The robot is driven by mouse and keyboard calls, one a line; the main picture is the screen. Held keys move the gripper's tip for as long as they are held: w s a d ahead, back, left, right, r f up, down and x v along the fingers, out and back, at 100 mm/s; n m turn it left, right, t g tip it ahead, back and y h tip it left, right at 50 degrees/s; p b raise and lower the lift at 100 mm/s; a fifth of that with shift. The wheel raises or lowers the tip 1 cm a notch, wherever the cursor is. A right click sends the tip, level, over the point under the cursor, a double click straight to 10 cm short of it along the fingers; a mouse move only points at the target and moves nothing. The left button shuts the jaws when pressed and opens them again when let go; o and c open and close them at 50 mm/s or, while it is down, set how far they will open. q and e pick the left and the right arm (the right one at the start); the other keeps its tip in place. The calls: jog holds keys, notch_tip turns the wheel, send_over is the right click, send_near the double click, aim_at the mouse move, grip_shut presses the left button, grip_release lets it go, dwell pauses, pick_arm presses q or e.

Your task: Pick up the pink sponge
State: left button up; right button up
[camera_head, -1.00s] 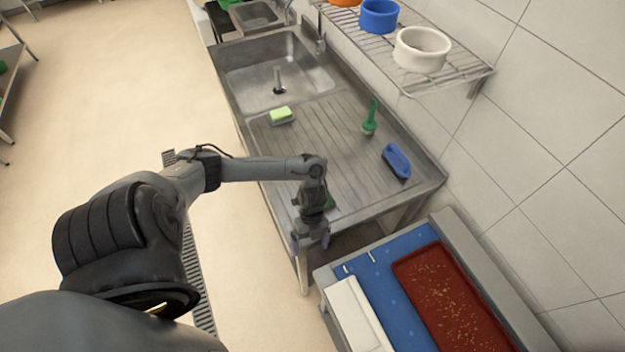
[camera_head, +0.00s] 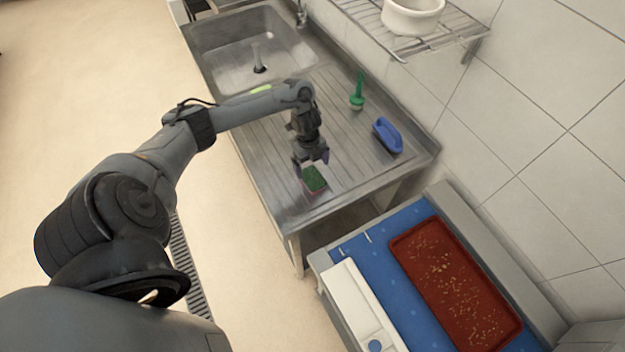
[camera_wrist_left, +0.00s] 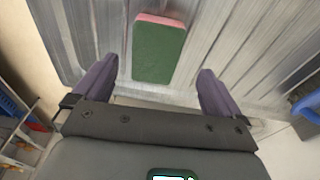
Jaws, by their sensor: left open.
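The pink sponge (camera_head: 314,180) has a green scouring top and lies on the ribbed steel drainboard near its front edge. In the left wrist view the sponge (camera_wrist_left: 158,52) shows its green face, with a pink edge along its far side. My left gripper (camera_head: 313,165) is open just behind and above the sponge. In the left wrist view its two purple fingers (camera_wrist_left: 153,84) are spread wide, with the sponge ahead of them and between their lines, not clasped. My right gripper is not in view.
A light green sponge (camera_head: 261,89) is partly hidden behind my arm. The sink basin (camera_head: 225,50) is further back. A red tray (camera_head: 455,285) lies on a blue counter in front.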

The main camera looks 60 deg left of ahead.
aim_at(312, 177)
pick_arm(q)
jog(key=f, duration=0.1)
jog(key=d+f, duration=0.1)
jog(key=f, duration=0.2)
jog(key=shift+s+d+f+p, duration=0.15)
jog(key=shift+s+f+p, duration=0.1)
jog(key=shift+s+p, duration=0.1)
jog(key=shift+w+f, duration=0.1)
jog(key=shift+f, duration=0.2)
jog(key=c, duration=1.1)
